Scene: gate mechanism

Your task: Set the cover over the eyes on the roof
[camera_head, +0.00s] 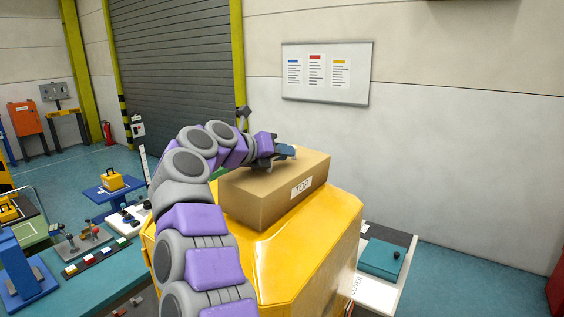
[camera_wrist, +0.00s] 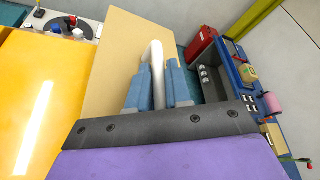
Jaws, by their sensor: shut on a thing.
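The cover is a tan box (camera_head: 265,195) with a white "TOP" label, on or just above the yellow roof (camera_head: 325,225) of a cabinet; I cannot tell if it touches. My gripper (camera_head: 287,151) is at the top of the cover, at its far side. In the wrist view its blue fingers (camera_wrist: 157,88) are shut on the cover's white handle (camera_wrist: 156,55), with the tan top (camera_wrist: 110,60) around it. The yellow roof also shows at the left of the wrist view (camera_wrist: 35,85). No eyes are visible; the cover hides the roof beneath it.
A white bench with a teal box (camera_head: 385,258) stands right of the cabinet. At left are a blue stand with a yellow case (camera_head: 123,181) and a low table with coloured blocks (camera_head: 95,258). A wall board (camera_head: 325,72) hangs behind. The front part of the roof is clear.

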